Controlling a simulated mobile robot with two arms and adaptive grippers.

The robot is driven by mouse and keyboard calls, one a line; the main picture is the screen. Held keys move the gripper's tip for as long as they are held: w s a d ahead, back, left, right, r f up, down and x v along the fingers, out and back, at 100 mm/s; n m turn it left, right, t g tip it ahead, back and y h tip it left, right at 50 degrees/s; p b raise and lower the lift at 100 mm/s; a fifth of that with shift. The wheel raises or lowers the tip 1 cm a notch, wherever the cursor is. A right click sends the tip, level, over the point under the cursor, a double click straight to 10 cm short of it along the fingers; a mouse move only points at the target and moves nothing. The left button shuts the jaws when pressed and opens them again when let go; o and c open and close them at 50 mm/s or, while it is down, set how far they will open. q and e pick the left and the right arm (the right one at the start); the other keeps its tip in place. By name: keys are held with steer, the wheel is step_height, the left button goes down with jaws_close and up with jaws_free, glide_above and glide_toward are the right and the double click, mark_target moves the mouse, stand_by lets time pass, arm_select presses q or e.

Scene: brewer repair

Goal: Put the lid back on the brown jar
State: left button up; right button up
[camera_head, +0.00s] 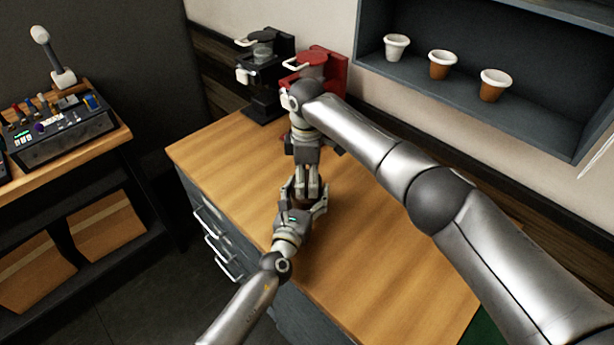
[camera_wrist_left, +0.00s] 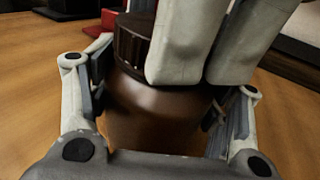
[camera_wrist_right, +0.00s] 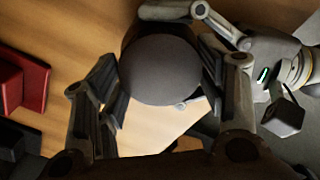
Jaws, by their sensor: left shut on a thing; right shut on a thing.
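The brown jar (camera_wrist_left: 155,118) is upright on the wooden counter in the left wrist view. My left gripper (camera_wrist_left: 160,105) is shut on its body from the sides. The dark ribbed lid (camera_wrist_left: 133,42) is at the jar's mouth, apparently touching it; I cannot tell how tightly it sits. My right gripper (camera_wrist_right: 160,78) is shut on the lid from above, and the lid's round top (camera_wrist_right: 160,70) shows between its fingers. In the head view my right gripper (camera_head: 308,188) points down over the left one (camera_head: 303,208), and together they hide nearly all of the jar.
A black brewer (camera_head: 262,75) and a red brewer (camera_head: 325,70) stand at the counter's back. Cups (camera_head: 442,65) sit on a wall shelf at the right. A control panel (camera_head: 60,135) is on a separate bench at the left. The front of the counter (camera_head: 390,270) is clear.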

arm_select(q)
steer(key=shift+f, duration=0.1)
arm_select(e)
steer(key=m, duration=0.9)
steer(key=shift+a+m, duration=0.1)
steer(key=shift+m, duration=0.2)
steer(key=m, duration=0.5)
steer(key=shift+m, duration=0.3)
steer(key=m, duration=0.5)
steer(key=o, duration=1.2)
step_height(320, 180, up, 12)
